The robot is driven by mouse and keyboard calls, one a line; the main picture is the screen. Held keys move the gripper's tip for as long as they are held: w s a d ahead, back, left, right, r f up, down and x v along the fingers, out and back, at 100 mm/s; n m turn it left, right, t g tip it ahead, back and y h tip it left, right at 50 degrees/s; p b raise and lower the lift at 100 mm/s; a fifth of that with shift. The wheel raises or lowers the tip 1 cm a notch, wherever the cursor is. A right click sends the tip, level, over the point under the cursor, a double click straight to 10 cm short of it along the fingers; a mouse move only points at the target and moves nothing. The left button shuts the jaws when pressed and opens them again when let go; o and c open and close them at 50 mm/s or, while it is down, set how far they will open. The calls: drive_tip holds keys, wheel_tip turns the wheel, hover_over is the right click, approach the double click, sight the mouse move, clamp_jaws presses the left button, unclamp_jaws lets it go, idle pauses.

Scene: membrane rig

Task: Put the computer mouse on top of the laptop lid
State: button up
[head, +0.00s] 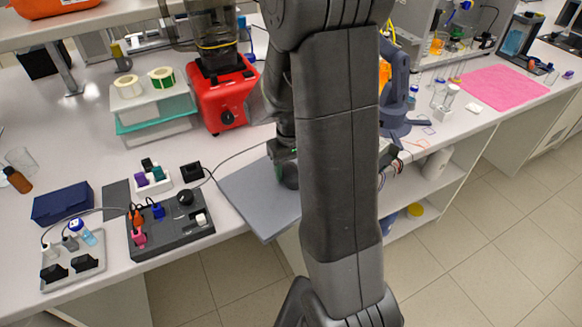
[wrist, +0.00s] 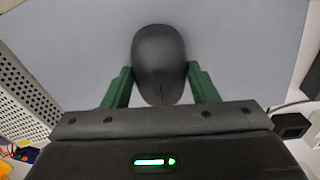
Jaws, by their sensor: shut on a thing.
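The computer mouse (wrist: 160,58) is dark grey and rounded. In the wrist view it sits between the green fingers of my gripper (wrist: 159,72), which is shut on its sides. The laptop lid (head: 250,202) is a flat grey panel at the front edge of the bench. In the wrist view the grey lid (wrist: 75,40) fills the background behind the mouse. In the head view my gripper (head: 284,160) is over the right part of the lid, partly hidden by my arm. I cannot tell whether the mouse touches the lid.
A dark grey block (head: 172,224) with small items stands left of the lid. A black adapter (head: 191,172) with a cable lies near the lid's back left. A red appliance (head: 222,95) stands behind. The left part of the lid is clear.

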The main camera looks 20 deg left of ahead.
sight(291, 169)
drive_tip(key=shift+f, duration=0.1)
drive_tip(key=o, duration=1)
wheel_tip(291, 169, up, 12)
drive_tip(key=shift+r, duration=0.2)
drive_tip(key=shift+f, duration=0.1)
